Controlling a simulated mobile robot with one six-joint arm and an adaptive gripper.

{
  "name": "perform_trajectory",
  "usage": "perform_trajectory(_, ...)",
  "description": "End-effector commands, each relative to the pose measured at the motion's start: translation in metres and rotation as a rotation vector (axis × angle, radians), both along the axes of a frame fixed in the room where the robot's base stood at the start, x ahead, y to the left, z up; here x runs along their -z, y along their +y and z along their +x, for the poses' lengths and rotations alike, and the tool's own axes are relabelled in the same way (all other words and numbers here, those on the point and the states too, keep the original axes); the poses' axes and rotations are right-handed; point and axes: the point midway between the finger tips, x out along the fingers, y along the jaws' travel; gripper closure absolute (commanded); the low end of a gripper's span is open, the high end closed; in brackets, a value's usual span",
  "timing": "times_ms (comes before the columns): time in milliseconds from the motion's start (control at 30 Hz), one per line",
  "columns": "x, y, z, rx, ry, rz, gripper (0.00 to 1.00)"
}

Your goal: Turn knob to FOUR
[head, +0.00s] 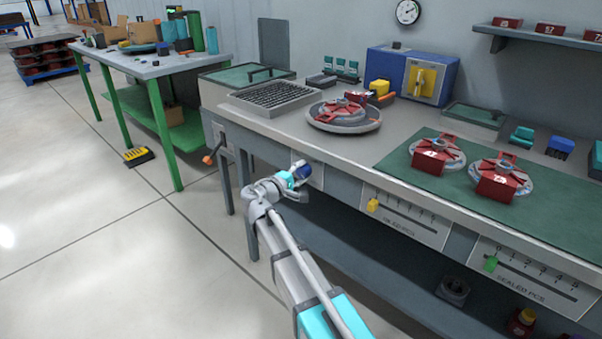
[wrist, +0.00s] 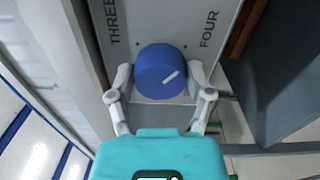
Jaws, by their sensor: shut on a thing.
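The blue round knob (wrist: 158,66) sits on a grey panel (wrist: 181,20) in the wrist view. The label THREE (wrist: 113,22) is at its upper left and FOUR (wrist: 209,29) at its upper right. A short white mark lies on the knob's lower right part, slanting up to the right, roughly toward the FOUR side. My gripper (wrist: 160,77) is shut on the knob, one finger on each side. In the head view my gripper (head: 291,183) is at the bench's front, where a bit of the blue knob (head: 305,170) shows; the labels are hidden there.
The grey workbench (head: 235,124) carries red-topped round parts (head: 344,112) and a blue box with a yellow switch (head: 421,82). Slider scales (head: 404,214) line its front to the right. A green-legged table (head: 160,66) stands at the left. The floor at left is mostly clear.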

Motion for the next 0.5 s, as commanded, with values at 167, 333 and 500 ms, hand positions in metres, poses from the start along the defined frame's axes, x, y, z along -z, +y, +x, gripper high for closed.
perform_trajectory(167, -0.0004, 0.0009, 0.0016, -0.002, -0.051, 0.063, 0.81)
perform_trajectory(333, -0.0003, 0.0011, 0.0016, -0.003, -0.076, 0.094, 0.81)
perform_trajectory(500, -0.0003, 0.0012, 0.0016, -0.003, -0.081, 0.101, 0.81)
